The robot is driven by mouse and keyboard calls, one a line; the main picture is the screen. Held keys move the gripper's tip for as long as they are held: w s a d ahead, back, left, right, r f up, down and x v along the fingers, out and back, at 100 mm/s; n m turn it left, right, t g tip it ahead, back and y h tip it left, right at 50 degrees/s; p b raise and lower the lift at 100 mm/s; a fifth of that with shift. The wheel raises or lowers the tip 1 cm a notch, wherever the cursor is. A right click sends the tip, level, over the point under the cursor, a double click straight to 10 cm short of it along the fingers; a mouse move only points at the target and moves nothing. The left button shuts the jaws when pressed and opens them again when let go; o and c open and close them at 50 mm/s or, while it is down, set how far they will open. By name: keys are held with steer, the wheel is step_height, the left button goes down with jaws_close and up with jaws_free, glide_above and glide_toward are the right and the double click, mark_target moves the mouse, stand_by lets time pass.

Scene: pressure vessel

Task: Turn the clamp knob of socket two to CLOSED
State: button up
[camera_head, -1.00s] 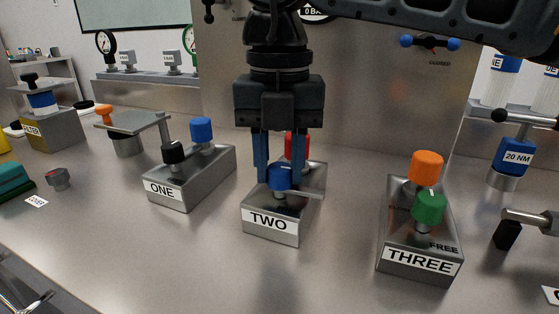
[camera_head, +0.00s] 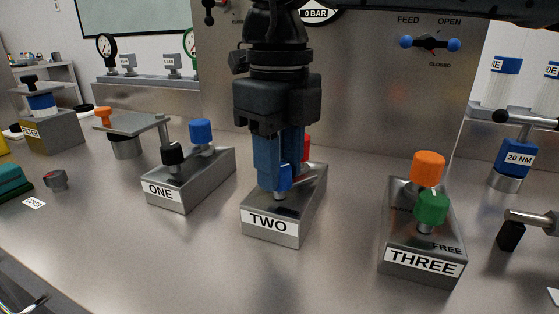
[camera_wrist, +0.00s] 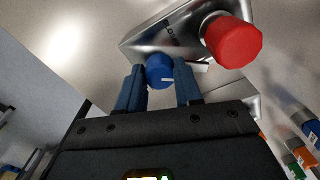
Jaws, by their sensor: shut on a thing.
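The socket two block (camera_head: 314,192) is a metal block with a white TWO label on its front. A blue knob (camera_head: 285,180) stands near its front and a red knob (camera_head: 306,148) farther back. My gripper (camera_head: 277,178) points down with its blue fingers on either side of the blue knob. The wrist view shows the blue knob (camera_wrist: 160,72) held between the fingertips (camera_wrist: 158,88), with a small white mark on it. The red knob (camera_wrist: 233,41) is clear of the fingers there.
Socket block ONE (camera_head: 192,182), with black and blue knobs, stands to the left. Socket block THREE (camera_head: 400,230), with orange and green knobs, stands to the right and reads FREE. A metal panel (camera_head: 350,105) rises behind. The bench in front is clear.

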steer(key=n, duration=0.6)
steer(key=shift+n, duration=0.4)
stand_by(0.4)
steer(key=o, duration=1)
steer(key=shift+o, duration=0.2)
steer(key=shift+r+p, duration=0.6)
steer(key=shift+r, duration=3.35)
